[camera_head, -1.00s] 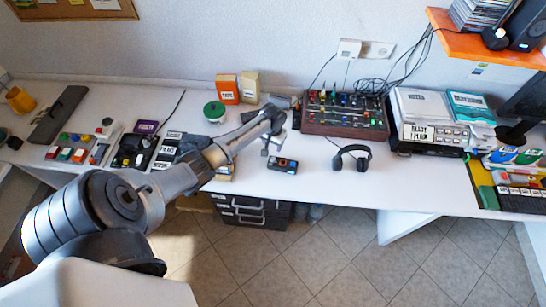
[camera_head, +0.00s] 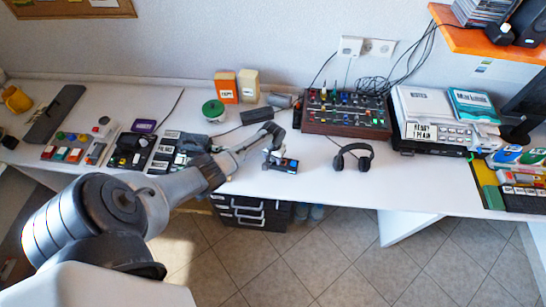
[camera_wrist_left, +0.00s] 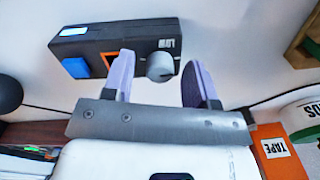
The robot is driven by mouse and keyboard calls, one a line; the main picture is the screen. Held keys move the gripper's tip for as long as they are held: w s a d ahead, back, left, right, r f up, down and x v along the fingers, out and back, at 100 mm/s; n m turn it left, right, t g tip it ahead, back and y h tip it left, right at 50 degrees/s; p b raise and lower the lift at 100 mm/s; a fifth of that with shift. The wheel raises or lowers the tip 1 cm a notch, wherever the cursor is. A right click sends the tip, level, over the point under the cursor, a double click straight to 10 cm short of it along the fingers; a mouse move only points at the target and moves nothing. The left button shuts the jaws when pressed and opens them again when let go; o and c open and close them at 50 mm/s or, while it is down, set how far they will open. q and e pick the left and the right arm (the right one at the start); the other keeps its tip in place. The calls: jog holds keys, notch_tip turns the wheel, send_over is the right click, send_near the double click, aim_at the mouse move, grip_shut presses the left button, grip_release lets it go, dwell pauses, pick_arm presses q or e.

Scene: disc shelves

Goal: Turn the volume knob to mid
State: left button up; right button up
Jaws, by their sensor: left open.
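A small dark box-shaped device (camera_head: 290,166) lies near the front edge of the desk. In the left wrist view the device (camera_wrist_left: 105,38) shows a blue button (camera_wrist_left: 75,67), an orange mark and a round silver-grey knob (camera_wrist_left: 160,66). My left gripper (camera_head: 272,156) is at the device in the head view. In the left wrist view the open left gripper (camera_wrist_left: 162,68) has one purple finger on each side of the knob, with gaps visible on both sides. The knob's pointer position is too small to tell. My right gripper is not in view.
Headphones (camera_head: 352,157) lie right of the device. A mixer (camera_head: 345,117) with many knobs stands behind. Desk between device and headphones is clear.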

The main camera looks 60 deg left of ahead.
pick_arm(q)
jog(key=c, duration=0.9)
jog(key=shift+c, duration=0.2)
jog(key=shift+m, duration=0.3)
